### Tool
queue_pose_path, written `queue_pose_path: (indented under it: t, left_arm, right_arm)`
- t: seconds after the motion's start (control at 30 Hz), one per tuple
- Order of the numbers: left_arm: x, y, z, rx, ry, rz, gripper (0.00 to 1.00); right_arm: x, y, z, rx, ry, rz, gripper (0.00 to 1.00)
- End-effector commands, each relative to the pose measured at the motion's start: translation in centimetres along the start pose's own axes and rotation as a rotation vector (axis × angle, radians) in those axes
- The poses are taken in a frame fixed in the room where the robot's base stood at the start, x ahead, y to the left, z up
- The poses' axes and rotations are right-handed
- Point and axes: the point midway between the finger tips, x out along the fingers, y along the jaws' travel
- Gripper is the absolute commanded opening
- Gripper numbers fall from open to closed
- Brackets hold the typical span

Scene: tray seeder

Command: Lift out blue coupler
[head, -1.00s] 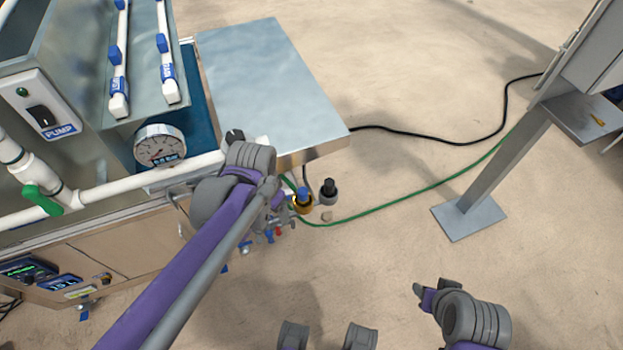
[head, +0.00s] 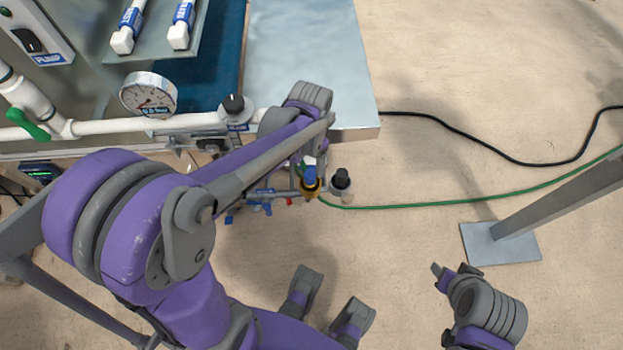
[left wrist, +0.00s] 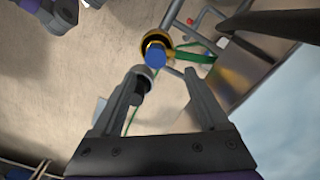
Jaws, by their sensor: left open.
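The blue coupler (head: 310,176) stands in a gold ring-shaped holder (head: 310,192) below the corner of the metal table. In the left wrist view the blue coupler (left wrist: 156,56) lies just beyond and between the fingertips, with the gold rim (left wrist: 146,37) around it; I see no contact. My left gripper (left wrist: 163,75) is open and empty. In the head view my left wrist hides its fingers. My right gripper (head: 440,272) is at the lower right, away from the coupler; its jaw opening is unclear.
A black-topped coupler in a grey holder (head: 341,182) stands close beside the blue one. A green hose (head: 430,203) and a black cable (head: 480,140) cross the floor. The metal table (head: 310,60), gauge (head: 148,94) and white pipe (head: 150,125) are near my left arm.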

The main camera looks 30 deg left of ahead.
Motion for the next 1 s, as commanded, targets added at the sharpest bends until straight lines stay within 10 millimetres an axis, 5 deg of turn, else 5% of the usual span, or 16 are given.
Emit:
queue_pose_path:
  t: [0.5, 0.83, 1.0]
  left_arm:
    - [6.0, 0.6, 0.9, 0.0, 0.0, 0.0, 0.77]
    - [6.6, 0.6, 0.9, 0.0, 0.0, 0.0, 0.77]
    - [6.6, 0.6, 0.9, 0.0, 0.0, 0.0, 0.47]
  right_arm:
    - [1.4, 0.0, 0.7, 0.0, -0.005, 0.0, 0.5]
    - [1.4, 0.0, 0.7, 0.0, -0.005, 0.0, 0.5]
    - [1.4, 0.0, 0.7, 0.0, -0.005, 0.0, 0.5]
